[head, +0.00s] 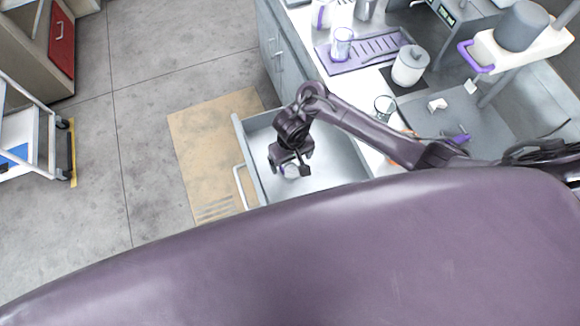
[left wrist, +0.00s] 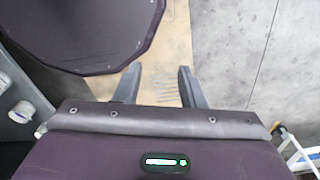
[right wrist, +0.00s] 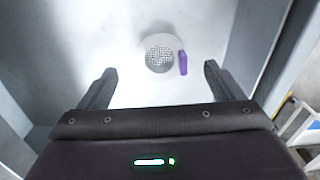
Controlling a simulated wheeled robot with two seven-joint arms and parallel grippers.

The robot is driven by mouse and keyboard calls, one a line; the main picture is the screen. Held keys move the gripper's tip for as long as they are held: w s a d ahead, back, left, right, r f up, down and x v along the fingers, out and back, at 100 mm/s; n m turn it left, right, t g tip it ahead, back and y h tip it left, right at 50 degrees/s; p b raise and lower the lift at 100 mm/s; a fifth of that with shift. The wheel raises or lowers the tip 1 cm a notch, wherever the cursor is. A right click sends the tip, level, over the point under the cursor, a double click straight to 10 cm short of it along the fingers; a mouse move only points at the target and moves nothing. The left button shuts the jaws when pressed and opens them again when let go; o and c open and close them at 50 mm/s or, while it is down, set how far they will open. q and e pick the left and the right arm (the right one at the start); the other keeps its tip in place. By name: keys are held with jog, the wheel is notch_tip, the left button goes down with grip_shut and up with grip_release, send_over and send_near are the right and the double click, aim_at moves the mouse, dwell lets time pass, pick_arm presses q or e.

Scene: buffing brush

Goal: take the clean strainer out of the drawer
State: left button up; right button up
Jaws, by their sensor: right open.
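The strainer (right wrist: 160,54), a round mesh disc with a pale rim and a purple handle (right wrist: 183,63) on its right, lies on the floor of the open drawer (head: 335,165). In the head view the strainer (head: 290,173) is small and partly hidden by my right gripper (head: 290,167). That gripper reaches down into the drawer from above. In the right wrist view its fingers (right wrist: 158,70) are spread and empty, with the strainer ahead between and just beyond the tips, apart from them. My left gripper (left wrist: 159,70) is open and empty, pointing toward the floor; the head view does not show it.
The drawer's front panel and handle (head: 240,187) stand over a tan mat (head: 200,135). The counter beside it holds a purple tray (head: 365,52), a lidded white jar (head: 410,66) and a glass (head: 384,106). A white cart (head: 30,140) stands far left; open floor lies between.

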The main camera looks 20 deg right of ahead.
aim_at(291, 167)
jog(key=f, duration=0.3)
jog(key=shift+w+f, duration=0.1)
jog(key=shift+w, duration=0.15)
jog(key=shift+f+b, duration=0.35)
jog(key=shift+f, duration=0.15)
jog(key=c, duration=1.1)
pick_arm(q)
jog(key=shift+w+f, duration=0.2)
jog(key=shift+w, duration=0.3)
jog(key=shift+w+f, duration=0.2)
jog(key=shift+w, duration=0.3)
pick_arm(e)
jog(key=shift+o, duration=0.2)
jog(key=shift+r, duration=0.1)
